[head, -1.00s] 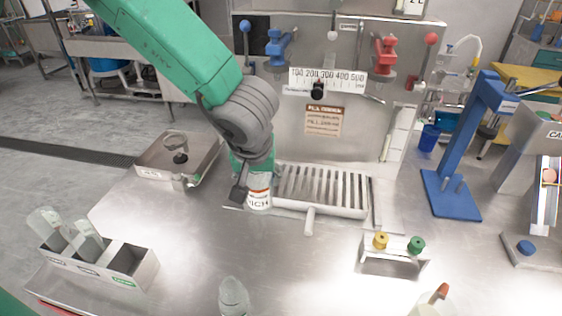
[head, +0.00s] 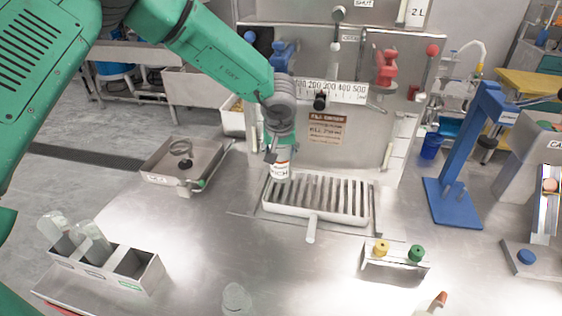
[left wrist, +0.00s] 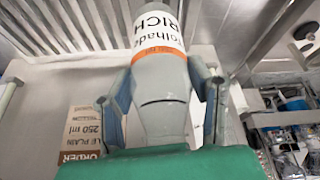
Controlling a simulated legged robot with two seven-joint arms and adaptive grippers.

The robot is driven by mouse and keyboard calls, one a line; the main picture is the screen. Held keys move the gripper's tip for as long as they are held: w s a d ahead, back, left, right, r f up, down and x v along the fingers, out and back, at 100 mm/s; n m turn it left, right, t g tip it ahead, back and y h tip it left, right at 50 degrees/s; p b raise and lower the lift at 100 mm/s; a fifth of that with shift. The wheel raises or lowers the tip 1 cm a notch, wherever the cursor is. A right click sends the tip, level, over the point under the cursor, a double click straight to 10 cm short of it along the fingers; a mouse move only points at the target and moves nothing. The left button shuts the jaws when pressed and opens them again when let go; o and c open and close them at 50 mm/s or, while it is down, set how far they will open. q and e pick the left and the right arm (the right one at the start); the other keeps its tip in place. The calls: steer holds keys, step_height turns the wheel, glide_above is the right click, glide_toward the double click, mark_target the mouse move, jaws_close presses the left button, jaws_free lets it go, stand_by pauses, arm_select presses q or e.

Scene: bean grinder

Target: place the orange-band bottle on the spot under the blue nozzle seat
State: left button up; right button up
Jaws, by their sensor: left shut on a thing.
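The orange-band bottle (left wrist: 158,50) is in my left gripper (left wrist: 165,85), with the fingers on both sides of it in the left wrist view. In the head view the bottle (head: 280,171) shows a white label below the gripper (head: 278,150). It hangs over the back left end of the slatted drip tray (head: 312,216); I cannot tell whether it touches the tray. The blue nozzle seat (head: 283,53) is on the upright panel, above and behind the gripper, partly hidden by my left arm. My right gripper is not in view.
A red nozzle seat (head: 386,66) is at the panel's right. A metal box (head: 165,182) stands left of the tray. A bottle rack (head: 132,287) and a yellow-and-green-knobbed stand (head: 395,268) are in front. A blue press (head: 450,195) stands right. The table's middle is clear.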

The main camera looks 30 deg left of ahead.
mark_target(281, 161)
arm_select(q)
steer(key=x, duration=0.3)
steer(key=shift+s+d+f, duration=0.1)
steer(key=shift+d+f, duration=0.1)
steer(key=shift+f, duration=0.25)
steer(key=shift+a, duration=0.1)
steer(key=shift+s, duration=0.1)
steer(key=o, duration=0.9)
steer(key=v, duration=1.2)
steer(key=shift+r+p, duration=0.1)
steer(key=shift+p, duration=0.3)
